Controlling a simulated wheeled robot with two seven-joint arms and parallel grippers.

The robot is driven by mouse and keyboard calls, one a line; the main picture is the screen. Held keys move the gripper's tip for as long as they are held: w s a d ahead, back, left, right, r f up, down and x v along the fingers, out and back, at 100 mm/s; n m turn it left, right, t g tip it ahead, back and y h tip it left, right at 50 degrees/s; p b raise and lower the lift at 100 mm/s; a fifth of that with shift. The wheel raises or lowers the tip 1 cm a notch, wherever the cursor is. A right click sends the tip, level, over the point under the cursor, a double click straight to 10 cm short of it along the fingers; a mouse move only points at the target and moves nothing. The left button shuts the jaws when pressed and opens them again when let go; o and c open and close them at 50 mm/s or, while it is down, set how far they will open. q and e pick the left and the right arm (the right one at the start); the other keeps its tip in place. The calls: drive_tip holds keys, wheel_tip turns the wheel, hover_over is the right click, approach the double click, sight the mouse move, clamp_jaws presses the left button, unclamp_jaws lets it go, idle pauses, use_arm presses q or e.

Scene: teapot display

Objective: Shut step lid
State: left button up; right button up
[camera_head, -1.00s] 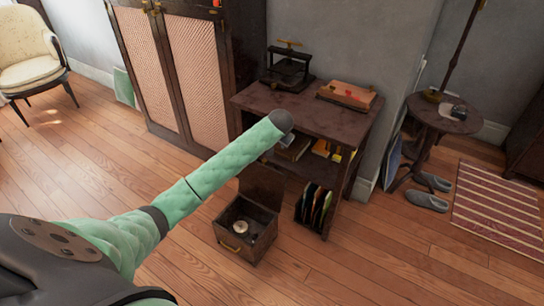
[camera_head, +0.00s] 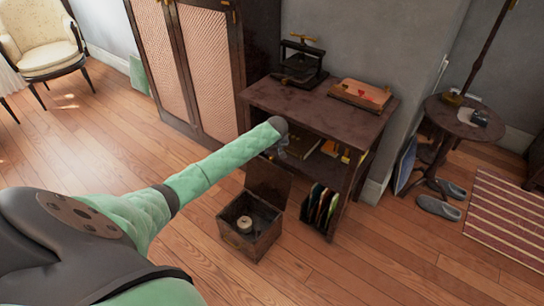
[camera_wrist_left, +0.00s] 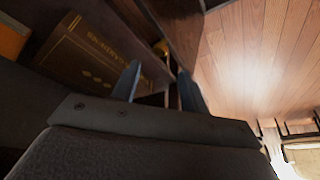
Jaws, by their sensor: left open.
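A small dark wooden box (camera_head: 248,240) stands on the floor with its top open. A pale round object (camera_head: 244,223) is inside it. Its lid (camera_head: 268,181) stands raised at the back of the box. My left gripper (camera_head: 275,153) is above and behind the raised lid, in front of the shelf opening, apart from the box as far as I can tell. It is partly hidden by my wrist. In the left wrist view its two fingers (camera_wrist_left: 160,88) are spread apart with nothing visibly held. My right gripper is not in view.
A dark shelf table (camera_head: 300,108) stands close behind the box, carrying a press (camera_head: 299,65) and a wooden case (camera_head: 360,94). A rack of files (camera_head: 320,208) is right of the box. A book (camera_wrist_left: 85,55) is near the gripper. The floor in front is clear.

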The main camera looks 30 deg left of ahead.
sight(271, 157)
use_arm(q)
drive_tip(key=shift+x, duration=3.75)
drive_tip(key=shift+s, duration=0.1)
clamp_jaws()
